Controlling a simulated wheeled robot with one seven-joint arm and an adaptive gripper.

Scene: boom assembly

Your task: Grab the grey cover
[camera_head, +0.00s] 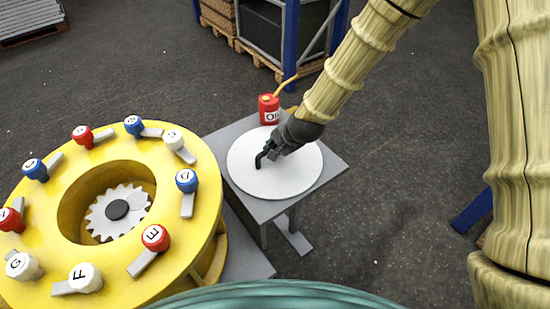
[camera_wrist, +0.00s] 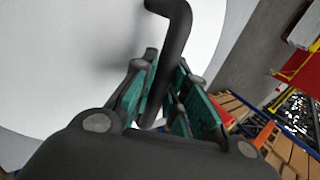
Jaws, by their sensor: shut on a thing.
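The grey cover (camera_head: 285,183) is a pale, flat round disc with a black bent handle (camera_head: 262,159). It is over the small grey table (camera_head: 330,167); I cannot tell whether it rests on the top or is slightly raised. My gripper (camera_head: 272,150) is low over the middle of the disc. In the wrist view, the green-padded fingers of my gripper (camera_wrist: 166,80) are shut on the handle (camera_wrist: 178,35), whose bent top sticks out past the fingertips. The disc (camera_wrist: 65,60) fills the left of that view. The lower part of the handle is hidden between the fingers.
A red oil can (camera_head: 269,110) with a yellow spout stands at the table's back edge, close to the disc. A big yellow ring (camera_head: 75,158) with lettered red, blue and white knobs and a central gear is at left. The floor at right is mostly clear.

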